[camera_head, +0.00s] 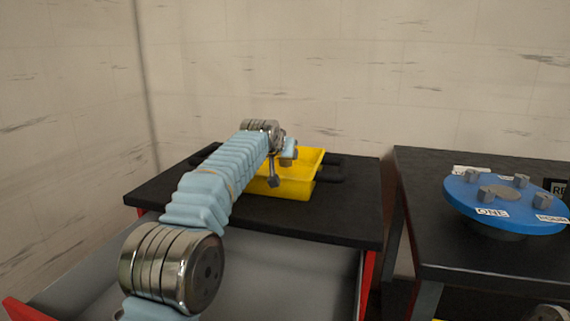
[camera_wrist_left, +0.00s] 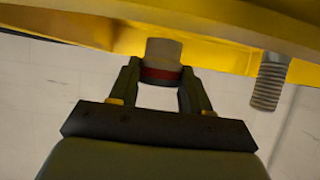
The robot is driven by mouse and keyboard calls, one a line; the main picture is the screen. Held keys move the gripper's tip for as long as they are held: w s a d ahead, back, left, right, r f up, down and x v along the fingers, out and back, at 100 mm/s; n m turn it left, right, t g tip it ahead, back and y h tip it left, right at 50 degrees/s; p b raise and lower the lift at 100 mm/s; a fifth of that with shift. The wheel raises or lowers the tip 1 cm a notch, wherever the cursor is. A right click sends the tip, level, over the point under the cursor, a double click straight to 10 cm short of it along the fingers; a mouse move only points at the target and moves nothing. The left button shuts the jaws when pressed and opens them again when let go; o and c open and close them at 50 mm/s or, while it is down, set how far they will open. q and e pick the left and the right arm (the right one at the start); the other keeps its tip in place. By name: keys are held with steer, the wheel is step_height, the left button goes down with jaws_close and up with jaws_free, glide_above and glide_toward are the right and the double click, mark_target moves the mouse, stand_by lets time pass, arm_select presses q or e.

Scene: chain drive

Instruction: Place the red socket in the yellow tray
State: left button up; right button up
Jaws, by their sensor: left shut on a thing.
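The red socket (camera_wrist_left: 162,54) shows in the left wrist view as a grey-beige cylinder with a red band. My left gripper (camera_wrist_left: 161,82) is shut on it, one finger on each side of the band. The yellow tray (camera_wrist_left: 60,22) fills the top of that view, close to the socket; I cannot tell whether they touch. In the head view the yellow tray (camera_head: 296,188) sits on the black table top, partly hidden by my left arm. My left gripper (camera_head: 287,153) is over the tray there, small and partly hidden.
A grey ridged cylinder (camera_wrist_left: 268,86) shows beside the gripper in the wrist view. A blue round turntable (camera_head: 507,204) with several grey pieces and labels stands on the black table at right. A gap separates the two tables. An open grey drawer (camera_head: 290,275) lies below the tray's table.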

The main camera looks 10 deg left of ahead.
mark_target(284, 164)
arm_select(q)
steer(key=shift+w+d+f, duration=0.1)
steer(key=shift+w+f, duration=0.05)
steer(key=shift+f, duration=0.8)
steer(key=shift+w+f, duration=0.1)
steer(key=shift+f, duration=0.8)
steer(key=shift+f+b, duration=0.15)
steer(key=shift+b, duration=0.15)
steer(key=o, duration=1.2)
steer(key=shift+c, duration=0.2)
steer(key=shift+r, duration=0.2)
steer(key=b+v, duration=0.2)
steer(key=v, duration=0.9)
steer(key=shift+f+b, duration=0.1)
steer(key=shift+b, duration=0.3)
steer(key=shift+s+r, duration=0.3)
steer(key=shift+s, duration=0.15)
